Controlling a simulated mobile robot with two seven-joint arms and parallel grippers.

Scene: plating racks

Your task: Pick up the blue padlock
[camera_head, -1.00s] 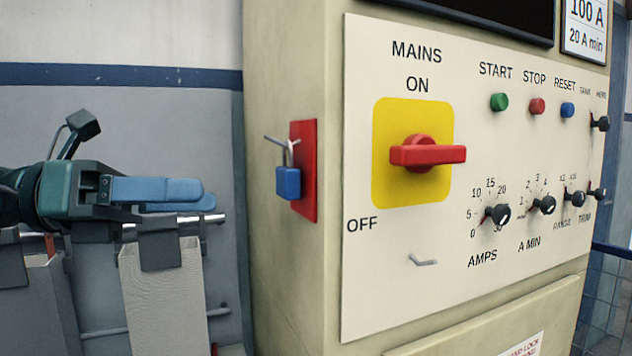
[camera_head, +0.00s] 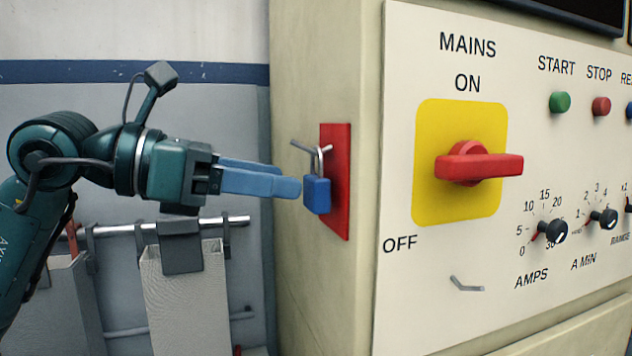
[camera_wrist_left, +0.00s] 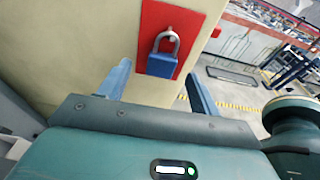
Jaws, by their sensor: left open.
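The blue padlock (camera_head: 317,194) hangs by its grey shackle from a hook on a red plate (camera_head: 338,215) on the side of the cream cabinet. In the left wrist view the padlock (camera_wrist_left: 162,64) hangs in front of the red plate (camera_wrist_left: 180,22), between my two blue fingers and beyond their tips. My left gripper (camera_head: 298,184) points right at the padlock in the head view. Its fingertips are close to the padlock's body, and the wrist view shows the jaws open and empty. My right gripper is not in view.
The cabinet front (camera_head: 400,290) carries a red mains switch (camera_head: 480,163) on a yellow plate, buttons and knobs. A small empty hook (camera_head: 466,284) sits below. Grey panels (camera_head: 188,300) hang from a metal rail (camera_head: 235,221) beneath my left arm.

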